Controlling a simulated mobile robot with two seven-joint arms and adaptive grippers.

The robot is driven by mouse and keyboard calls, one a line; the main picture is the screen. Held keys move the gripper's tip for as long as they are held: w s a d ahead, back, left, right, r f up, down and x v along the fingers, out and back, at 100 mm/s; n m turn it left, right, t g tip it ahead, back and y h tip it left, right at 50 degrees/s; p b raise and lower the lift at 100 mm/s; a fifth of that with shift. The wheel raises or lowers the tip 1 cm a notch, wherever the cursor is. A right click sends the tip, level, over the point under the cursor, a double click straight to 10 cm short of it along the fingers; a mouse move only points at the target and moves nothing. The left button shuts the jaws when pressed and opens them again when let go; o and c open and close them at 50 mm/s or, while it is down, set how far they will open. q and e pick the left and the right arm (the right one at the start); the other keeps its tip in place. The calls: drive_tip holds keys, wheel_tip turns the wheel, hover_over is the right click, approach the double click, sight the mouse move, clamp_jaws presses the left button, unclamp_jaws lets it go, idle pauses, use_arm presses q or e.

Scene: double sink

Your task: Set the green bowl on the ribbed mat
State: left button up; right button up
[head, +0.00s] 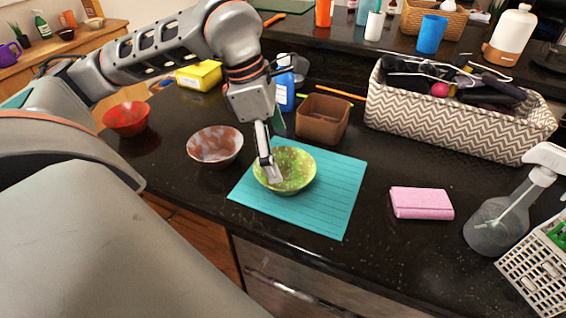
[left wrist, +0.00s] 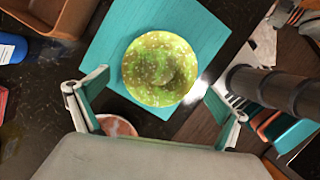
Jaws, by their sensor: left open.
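The green bowl (head: 296,174), speckled with pale spots, sits upright on the teal ribbed mat (head: 340,199). In the left wrist view the bowl (left wrist: 160,68) lies over the mat (left wrist: 112,45), ahead of my fingers. My left gripper (head: 268,172) is at the bowl's left side in the head view, its fingertips over the rim and partly covering it. In the left wrist view my left gripper (left wrist: 158,92) has its fingers wide apart, with the bowl between and beyond them. I cannot tell whether a finger touches the bowl. My right gripper is not in view.
A reddish mottled bowl (head: 214,147) and a red bowl (head: 126,118) stand left of the mat. A brown box (head: 322,119) and a patterned basket (head: 455,122) stand behind.

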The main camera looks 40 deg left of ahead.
use_arm(q)
drive_tip(key=w+v, duration=0.1)
drive_tip(key=v, duration=0.5)
drive_tip(key=shift+s+p, duration=0.3)
drive_tip(key=shift+s, duration=0.2)
